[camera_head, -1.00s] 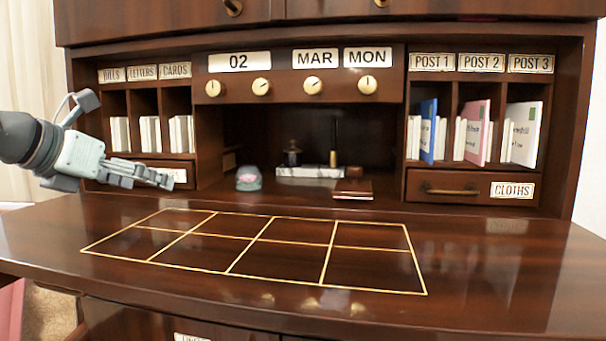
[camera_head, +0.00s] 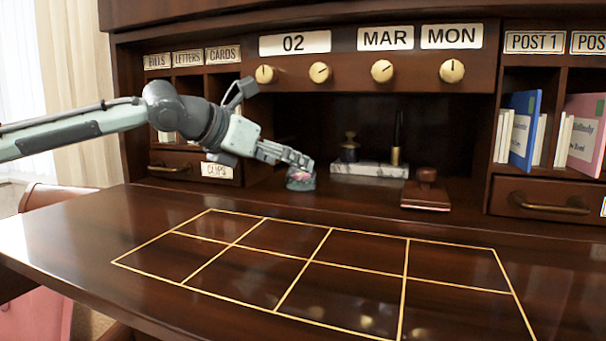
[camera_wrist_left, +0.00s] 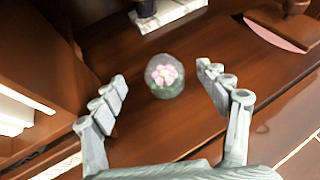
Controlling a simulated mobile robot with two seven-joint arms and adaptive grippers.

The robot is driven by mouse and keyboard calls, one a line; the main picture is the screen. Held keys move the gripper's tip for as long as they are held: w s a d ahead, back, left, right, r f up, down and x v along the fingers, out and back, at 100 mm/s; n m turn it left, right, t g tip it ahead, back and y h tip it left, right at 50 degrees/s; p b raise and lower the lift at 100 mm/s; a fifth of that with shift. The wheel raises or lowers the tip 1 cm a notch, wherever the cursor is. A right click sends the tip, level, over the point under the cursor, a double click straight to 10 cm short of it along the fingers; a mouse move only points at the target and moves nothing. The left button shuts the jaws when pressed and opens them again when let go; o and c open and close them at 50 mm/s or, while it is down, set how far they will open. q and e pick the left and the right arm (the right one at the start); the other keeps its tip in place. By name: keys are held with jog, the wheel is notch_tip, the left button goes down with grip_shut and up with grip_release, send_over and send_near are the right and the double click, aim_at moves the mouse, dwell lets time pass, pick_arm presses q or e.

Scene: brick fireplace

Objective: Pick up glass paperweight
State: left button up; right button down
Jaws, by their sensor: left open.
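The glass paperweight (camera_head: 300,181) is a small clear dome with a pink flower and green inside. It stands on the wooden desk at the left of the central niche. In the left wrist view the paperweight (camera_wrist_left: 165,76) sits ahead of and between the two spread fingers, with wood visible on both sides of it. My left gripper (camera_head: 300,163) is at the paperweight in the head view, partly covering its top. The same gripper (camera_wrist_left: 163,85) is open and empty in the wrist view. My right gripper is not in view.
A marble pen stand (camera_head: 370,169) with an ink bottle and pen stands behind, and a wooden stamp (camera_head: 427,190) lies to the right. The left cubby wall is close to the gripper. The gold-lined desktop (camera_head: 290,325) in front is clear.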

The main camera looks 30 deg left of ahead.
aim_at(292, 170)
pick_arm(q)
jog(key=shift+w+d+f+p, duration=0.15)
jog(key=shift+w+f+p, duration=0.1)
jog(key=shift+w+f, duration=0.4)
jog(key=shift+w+d+f+p, duration=0.15)
jog(key=shift+w+f+p, duration=0.05)
jog(key=shift+w+f, duration=0.6)
jog(key=shift+w, duration=0.1)
jog(key=shift+w+d+f, duration=0.15)
jog(key=shift+w+d, duration=0.05)
jog(key=shift+w, duration=0.4)
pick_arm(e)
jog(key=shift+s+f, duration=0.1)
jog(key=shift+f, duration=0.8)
pick_arm(q)
jog(key=shift+c, duration=0.6)
jog(key=c, duration=1.2)
jog(key=shift+c, duration=0.9)
